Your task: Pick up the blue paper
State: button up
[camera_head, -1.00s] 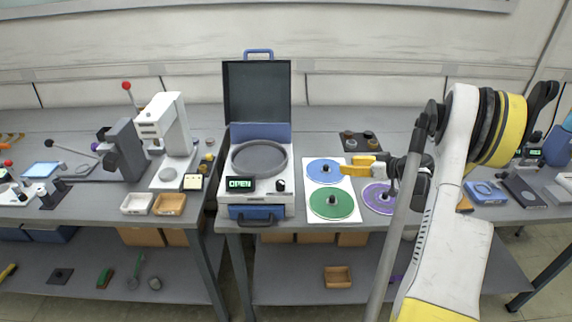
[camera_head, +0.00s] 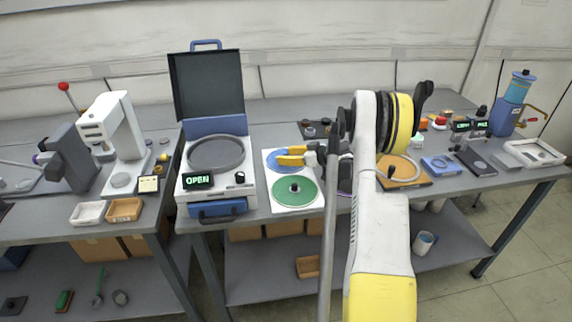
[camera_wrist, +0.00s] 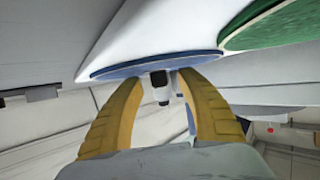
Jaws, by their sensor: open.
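The blue paper is a round blue disc (camera_head: 279,171) with a black knob, on a white sheet (camera_head: 271,202) on the right bench. My gripper (camera_head: 291,155) is over it in the head view and hides part of it. In the wrist view the blue disc (camera_wrist: 118,68) is seen nearly edge-on, and its black knob (camera_wrist: 160,86) shows between the two yellow fingertips. My gripper (camera_wrist: 160,78) is open there, one finger on each side of the knob. I cannot tell whether the fingers touch it.
A green disc (camera_head: 295,190) with a knob lies on the same sheet, and it also shows in the wrist view (camera_wrist: 275,25). A white machine (camera_head: 215,180) with its lid raised and a lit "OPEN" display stands left. A purple disc is mostly hidden behind my arm.

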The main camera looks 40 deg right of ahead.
jog(key=shift+w+f, duration=0.1)
jog(key=shift+w, duration=0.15)
jog(key=shift+s, duration=0.1)
jog(key=shift+c, duration=0.4)
grip_shut()
